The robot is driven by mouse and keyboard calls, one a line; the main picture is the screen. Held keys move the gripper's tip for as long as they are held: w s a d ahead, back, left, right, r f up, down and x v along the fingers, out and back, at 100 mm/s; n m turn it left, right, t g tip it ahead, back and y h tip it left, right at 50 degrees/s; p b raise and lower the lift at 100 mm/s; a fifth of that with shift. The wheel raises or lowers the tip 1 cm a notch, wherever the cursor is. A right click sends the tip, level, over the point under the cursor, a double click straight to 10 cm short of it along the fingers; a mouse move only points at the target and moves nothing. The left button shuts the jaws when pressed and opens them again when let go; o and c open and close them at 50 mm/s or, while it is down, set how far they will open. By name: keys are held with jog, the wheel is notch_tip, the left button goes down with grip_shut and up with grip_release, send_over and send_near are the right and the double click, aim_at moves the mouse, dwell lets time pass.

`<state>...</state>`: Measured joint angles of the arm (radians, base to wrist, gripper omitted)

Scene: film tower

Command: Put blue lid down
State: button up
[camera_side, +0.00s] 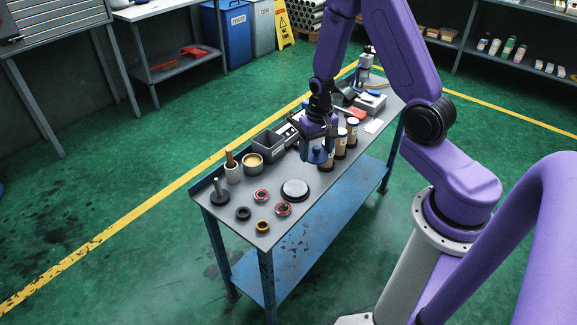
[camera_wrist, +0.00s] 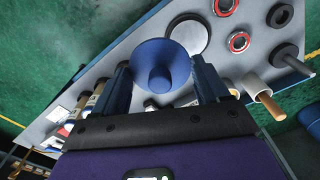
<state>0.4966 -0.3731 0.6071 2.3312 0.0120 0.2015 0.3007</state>
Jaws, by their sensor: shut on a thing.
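My gripper (camera_side: 318,140) is shut on the blue lid (camera_side: 318,155) and holds it above the table, close to a row of jars. In the wrist view the blue lid (camera_wrist: 160,66) is round, with a raised knob in its middle, and sits between my two fingers (camera_wrist: 162,88). Beyond it in that view lies a round, pale-topped disc with a dark rim (camera_wrist: 188,38) on the table; it also shows in the side view (camera_side: 295,190). The lid hides part of this disc in the wrist view.
The grey table (camera_side: 262,218) carries red-and-dark rings (camera_side: 283,209), a dark post on a round base (camera_side: 220,192), a cup with a wooden handle (camera_side: 232,170), a tan-filled bowl (camera_side: 253,164) and a grey bin (camera_side: 268,144). Jars (camera_side: 352,132) stand right beside my gripper.

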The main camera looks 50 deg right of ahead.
jog(key=shift+s+d+f, duration=0.1)
jog(key=shift+s+d, duration=0.05)
jog(key=shift+w+d+f+n, duration=0.1)
jog(key=shift+w+n, duration=0.1)
jog(key=shift+n, duration=0.1)
jog(key=w+d+f, duration=0.2)
jog(key=w+f, duration=0.2)
jog(key=w, duration=0.4)
send_over(289, 165)
jog(key=f, duration=0.5)
jog(key=shift+s+a+f, duration=0.1)
jog(key=shift+s+a, duration=0.1)
jog(key=shift+w+f, duration=0.15)
jog(key=shift+f, duration=1.65)
jog(key=shift+f, duration=0.1)
jog(key=o, duration=1)
